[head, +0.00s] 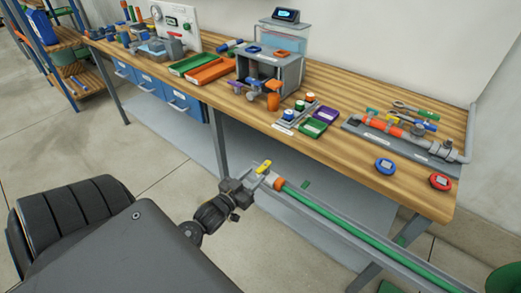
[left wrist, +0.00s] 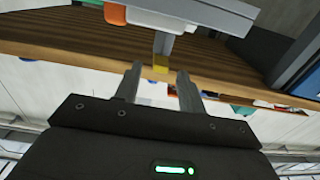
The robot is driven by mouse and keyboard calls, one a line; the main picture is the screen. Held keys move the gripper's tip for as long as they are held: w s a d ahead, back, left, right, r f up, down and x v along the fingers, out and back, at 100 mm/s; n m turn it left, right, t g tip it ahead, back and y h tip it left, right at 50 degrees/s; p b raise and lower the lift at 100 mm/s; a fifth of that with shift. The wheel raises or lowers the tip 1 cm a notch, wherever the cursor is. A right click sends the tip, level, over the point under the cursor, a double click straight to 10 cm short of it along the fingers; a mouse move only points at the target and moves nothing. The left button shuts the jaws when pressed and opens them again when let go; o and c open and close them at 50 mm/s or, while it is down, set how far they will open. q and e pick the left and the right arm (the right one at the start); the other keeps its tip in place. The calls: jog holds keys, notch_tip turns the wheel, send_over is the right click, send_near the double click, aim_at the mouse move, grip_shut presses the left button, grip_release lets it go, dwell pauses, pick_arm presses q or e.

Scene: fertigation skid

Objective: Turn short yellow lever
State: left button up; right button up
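The short yellow lever (head: 264,167) sits on top of a grey pipe run in front of the workbench, beside an orange collar (head: 279,183). My left gripper (head: 257,178) is at the pipe, close to the lever. In the left wrist view its two fingers (left wrist: 160,74) are apart with nothing gripped between them. A small yellow piece (left wrist: 161,66), which looks like the lever, shows in the gap at the fingertips. I cannot tell whether a finger touches it. My right gripper is not in view.
A green pipe (head: 345,225) runs from the collar to the lower right. The wooden workbench (head: 330,85) behind holds trays, small parts and a pipe assembly (head: 398,130). Blue (head: 385,166) and red (head: 440,181) round gauges lie near its front edge. Bare floor (head: 110,150) lies at left.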

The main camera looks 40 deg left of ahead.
pick_arm(q)
jog(key=s, duration=0.5)
jog(key=shift+d, duration=0.1)
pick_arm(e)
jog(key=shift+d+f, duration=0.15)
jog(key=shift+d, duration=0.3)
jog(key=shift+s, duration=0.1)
pick_arm(q)
jog(key=shift+w+r, duration=0.1)
